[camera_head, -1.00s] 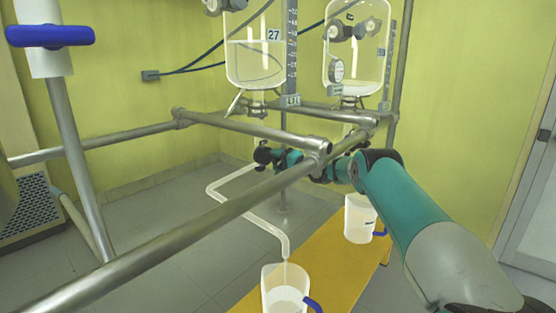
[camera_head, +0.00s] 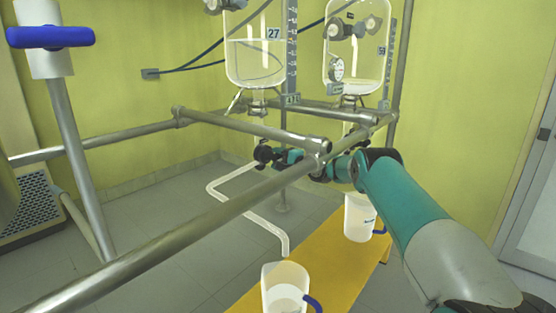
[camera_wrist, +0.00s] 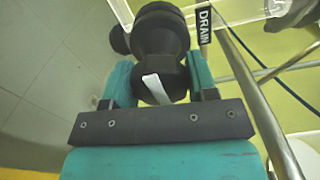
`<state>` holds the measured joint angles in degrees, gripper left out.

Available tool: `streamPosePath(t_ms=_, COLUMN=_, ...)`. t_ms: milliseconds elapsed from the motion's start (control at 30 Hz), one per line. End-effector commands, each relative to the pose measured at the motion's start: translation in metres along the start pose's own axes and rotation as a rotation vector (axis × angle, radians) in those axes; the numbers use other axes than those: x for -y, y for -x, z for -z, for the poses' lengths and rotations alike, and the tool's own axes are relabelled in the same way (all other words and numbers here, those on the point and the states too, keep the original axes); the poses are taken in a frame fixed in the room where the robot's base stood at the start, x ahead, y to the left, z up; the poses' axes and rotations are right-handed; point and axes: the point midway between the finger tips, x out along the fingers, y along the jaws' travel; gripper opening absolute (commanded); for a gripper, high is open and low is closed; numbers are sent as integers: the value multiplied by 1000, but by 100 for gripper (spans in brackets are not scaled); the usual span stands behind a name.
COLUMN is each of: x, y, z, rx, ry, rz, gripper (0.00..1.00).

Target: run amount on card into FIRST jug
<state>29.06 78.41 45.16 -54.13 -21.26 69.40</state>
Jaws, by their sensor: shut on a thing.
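My gripper (camera_wrist: 155,84) is shut on the black drain valve knob (camera_wrist: 160,42), which has a white mark on its face; a DRAIN label (camera_wrist: 204,24) is beside it. In the head view my gripper (camera_head: 276,155) is at the valve under the glass reactor marked 27 (camera_head: 252,62), which holds clear liquid. A clear bent pipe (camera_head: 240,204) leads from the valve to above the front jug (camera_head: 285,290). This jug has a blue handle and liquid inside. No stream shows at the pipe's end. A second white jug (camera_head: 358,220) stands farther back. No card is readable.
Both jugs stand on a yellow bench (camera_head: 330,262). Metal frame rails (camera_head: 190,226) cross in front of the valve. A second glass reactor (camera_head: 357,60) hangs at the right. A blue-handled valve (camera_head: 50,37) is at the upper left.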

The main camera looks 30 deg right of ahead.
Motion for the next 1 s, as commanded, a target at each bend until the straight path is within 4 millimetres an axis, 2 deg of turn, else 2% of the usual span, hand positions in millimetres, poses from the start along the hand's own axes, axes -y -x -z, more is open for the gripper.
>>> streamPosePath(t_ms=67, x=0, y=0, z=1, rx=-2, ry=0, rz=-1, gripper=29)
streamPosePath(t_ms=100, x=0, y=0, z=1, rx=-2, ry=1, rz=-1, gripper=59)
streamPosePath(t_ms=200, x=0, y=0, z=1, rx=-1, ry=1, rz=0, gripper=78)
streamPosePath(t_ms=500, x=0, y=2, z=0, rx=-1, ry=0, rz=-1, gripper=78)
streamPosePath(t_ms=667, x=2, y=15, z=1, rx=-1, ry=-2, rz=-3, gripper=78)
streamPosePath(t_ms=767, x=4, y=31, z=1, rx=-5, ry=-4, rz=-2, gripper=78)
streamPosePath(t_ms=1000, x=4, y=92, z=2, rx=-7, ry=-6, rz=-2, gripper=78)
